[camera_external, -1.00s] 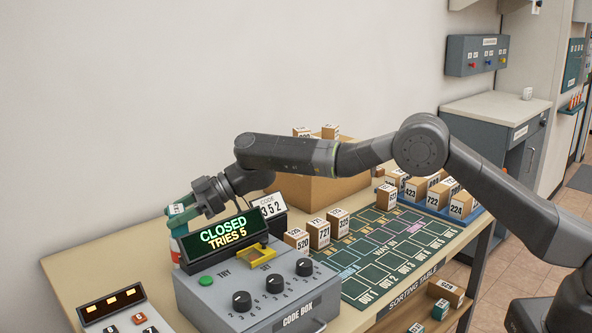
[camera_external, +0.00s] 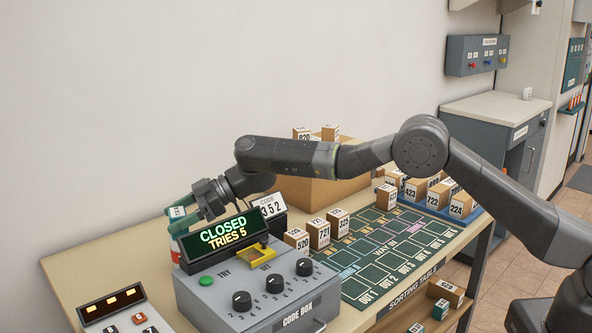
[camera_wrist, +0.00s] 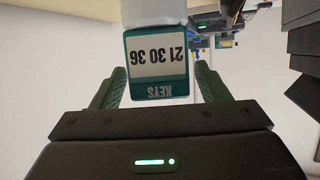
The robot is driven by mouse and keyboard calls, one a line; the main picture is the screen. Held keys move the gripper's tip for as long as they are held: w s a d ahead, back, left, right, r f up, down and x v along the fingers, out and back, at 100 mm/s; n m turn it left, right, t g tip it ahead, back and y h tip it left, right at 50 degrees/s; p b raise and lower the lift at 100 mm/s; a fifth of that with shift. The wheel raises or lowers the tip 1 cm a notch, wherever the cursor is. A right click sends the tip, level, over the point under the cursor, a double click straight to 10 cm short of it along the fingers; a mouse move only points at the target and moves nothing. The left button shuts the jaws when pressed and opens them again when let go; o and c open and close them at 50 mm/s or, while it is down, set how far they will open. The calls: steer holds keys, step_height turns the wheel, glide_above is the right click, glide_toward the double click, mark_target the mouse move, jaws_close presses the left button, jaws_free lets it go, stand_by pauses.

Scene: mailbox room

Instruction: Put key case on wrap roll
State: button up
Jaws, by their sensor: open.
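The key case (camera_wrist: 157,62) is a small teal block with a white label reading 21 30 36 and KEYS, upside down in the wrist view. It also shows at the left in the external view (camera_external: 177,212). A white round object, apparently the wrap roll (camera_wrist: 152,12), touches or nearly touches its lower end. In the external view the wrap roll (camera_external: 176,244), white and red, stands under the case, partly hidden by the code box display. My gripper (camera_wrist: 158,88) is open, with its green fingers on either side of the case and gaps visible beside it.
The grey code box (camera_external: 252,298) with its CLOSED display (camera_external: 225,233) stands just in front of the gripper. A code card (camera_external: 270,206) and a cardboard box (camera_external: 310,190) are to the right. Numbered parcels (camera_external: 320,233) stand beside the green sorting mat (camera_external: 400,250).

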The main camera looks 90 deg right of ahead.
steer(key=b+v, duration=0.3)
steer(key=v, duration=0.9)
steer(key=shift+r+b, duration=0.2)
steer(key=shift+b, duration=0.15)
steer(key=shift+w+a, duration=0.1)
steer(key=p+x, duration=0.3)
steer(key=x, duration=0.8)
steer(key=shift+w+f+p, duration=0.25)
steer(key=shift+p, duration=0.1)
steer(key=shift+w+a+f, duration=0.15)
steer(key=shift+f, duration=0.15)
steer(key=shift+r, duration=0.15)
